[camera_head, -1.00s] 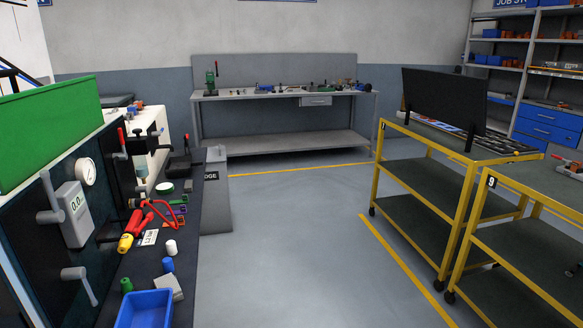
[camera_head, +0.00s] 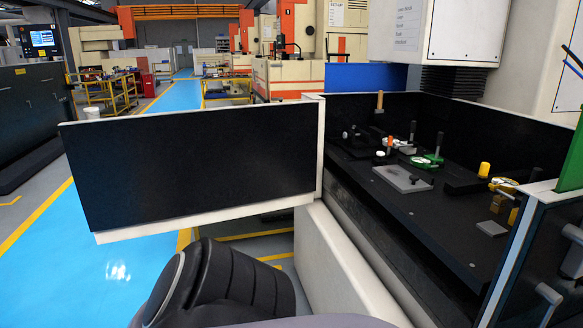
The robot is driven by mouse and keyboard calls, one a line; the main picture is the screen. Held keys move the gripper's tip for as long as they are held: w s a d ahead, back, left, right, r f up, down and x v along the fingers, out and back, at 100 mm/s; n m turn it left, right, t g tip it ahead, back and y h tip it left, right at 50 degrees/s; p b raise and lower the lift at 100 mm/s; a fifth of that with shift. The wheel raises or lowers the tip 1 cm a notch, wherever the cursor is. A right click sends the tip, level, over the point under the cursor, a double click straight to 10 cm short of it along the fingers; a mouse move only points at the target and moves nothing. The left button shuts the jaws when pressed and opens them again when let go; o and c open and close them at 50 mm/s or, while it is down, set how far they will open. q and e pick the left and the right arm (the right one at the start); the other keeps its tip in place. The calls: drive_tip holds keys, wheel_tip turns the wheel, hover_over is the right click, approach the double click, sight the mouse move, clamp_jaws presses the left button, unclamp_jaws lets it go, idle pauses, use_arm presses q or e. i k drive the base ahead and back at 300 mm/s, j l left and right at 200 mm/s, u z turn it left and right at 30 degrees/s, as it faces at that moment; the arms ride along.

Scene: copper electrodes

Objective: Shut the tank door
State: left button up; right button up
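The tank door (camera_head: 200,165) is a black panel with a white lower edge. It stands open, swung out to the left, its right edge at the white post (camera_head: 314,145) by the tank corner. The tank (camera_head: 385,255) lies to the right, its front opening uncovered and its dark table in view. A dark panel (camera_head: 535,245) with grey handles stands at the right edge, beyond the opening. Neither of my grippers is in view; only a black and grey part of my own body shows at the bottom, below the door.
On the tank table are a grey plate (camera_head: 402,179), yellow-topped tools (camera_head: 484,170) and green-handled clamps (camera_head: 427,160). A white machine head (camera_head: 440,30) hangs above. A blue floor lane (camera_head: 120,260) is clear at left, and dark cabinets (camera_head: 30,115) stand beyond.

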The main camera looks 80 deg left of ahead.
sight(134, 176)
drive_tip(key=u, duration=1.3)
drive_tip(key=j+u, duration=0.1)
drive_tip(key=u, duration=0.25)
drive_tip(key=j+u, duration=0.1)
drive_tip(key=u, duration=0.65)
drive_tip(key=i+j+u, duration=0.25)
drive_tip(key=j+u, duration=0.25)
drive_tip(key=j, duration=0.15)
drive_tip(key=i+j+u, duration=0.35)
drive_tip(key=j+u, duration=0.15)
drive_tip(key=i+j+u, duration=0.75)
drive_tip(key=i+u, duration=0.2)
drive_tip(key=i+j+z, duration=0.1)
drive_tip(key=i, duration=0.4)
drive_tip(key=i+j+z, duration=0.15)
drive_tip(key=i, duration=0.35)
drive_tip(key=i+j+z, duration=0.1)
drive_tip(key=z, duration=0.25)
drive_tip(key=i+j+z, duration=0.15)
drive_tip(key=i+z, duration=0.2)
drive_tip(key=i+j+z, duration=0.1)
drive_tip(key=z, duration=0.2)
drive_tip(key=i+j+z, duration=0.1)
drive_tip(key=z, duration=0.25)
drive_tip(key=i+j+z, duration=0.15)
drive_tip(key=z, duration=0.25)
drive_tip(key=i+j+z, duration=0.15)
drive_tip(key=z, duration=0.2)
